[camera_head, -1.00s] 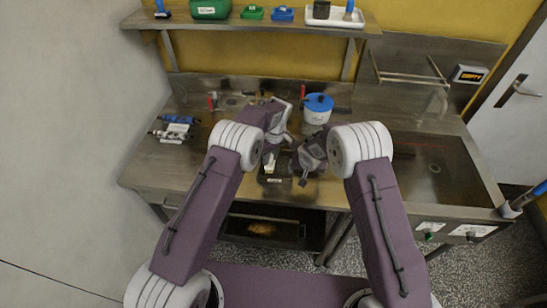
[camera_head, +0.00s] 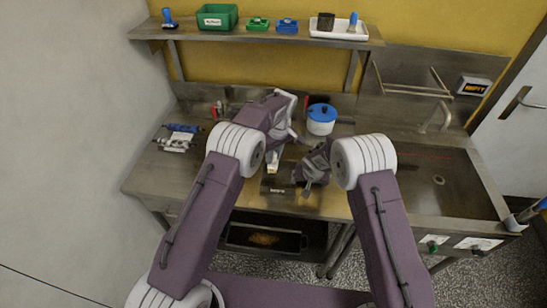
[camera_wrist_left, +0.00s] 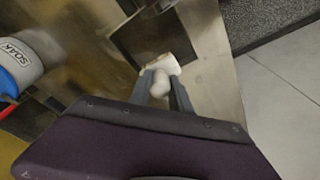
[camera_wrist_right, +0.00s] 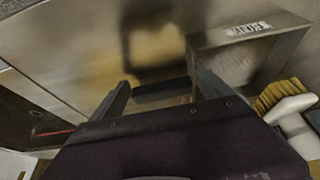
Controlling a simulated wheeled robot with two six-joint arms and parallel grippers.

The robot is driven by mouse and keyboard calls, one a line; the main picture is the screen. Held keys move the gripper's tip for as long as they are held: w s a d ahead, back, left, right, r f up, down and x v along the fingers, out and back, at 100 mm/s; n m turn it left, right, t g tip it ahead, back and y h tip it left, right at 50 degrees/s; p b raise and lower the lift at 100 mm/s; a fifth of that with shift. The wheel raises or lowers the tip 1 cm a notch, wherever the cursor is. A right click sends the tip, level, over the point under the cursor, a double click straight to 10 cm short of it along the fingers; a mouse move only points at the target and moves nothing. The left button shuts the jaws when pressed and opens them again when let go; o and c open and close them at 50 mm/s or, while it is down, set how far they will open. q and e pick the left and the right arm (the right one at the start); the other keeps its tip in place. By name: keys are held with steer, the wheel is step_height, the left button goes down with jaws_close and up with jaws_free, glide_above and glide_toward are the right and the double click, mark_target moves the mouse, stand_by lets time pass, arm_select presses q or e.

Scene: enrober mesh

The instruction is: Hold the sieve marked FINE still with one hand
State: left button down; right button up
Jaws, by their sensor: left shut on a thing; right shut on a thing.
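My left gripper (camera_wrist_left: 162,85) is shut on the white handle of a brush (camera_wrist_left: 158,90), close to the sieve. The brush's yellow bristles (camera_wrist_right: 278,95) show in the right wrist view.
A white pot with a blue lid (camera_head: 321,118) stands behind the grippers. Blue and white tubes (camera_head: 178,137) lie at the left. A sink (camera_head: 450,185) is at the right. A shelf (camera_head: 270,40) holds boxes and a tray. Bare counter lies left of the grippers.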

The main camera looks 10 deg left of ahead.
stand_by(0.4)
steer(key=o, duration=1.2)
steer(key=shift+o, duration=0.2)
steer(key=v, duration=1.2)
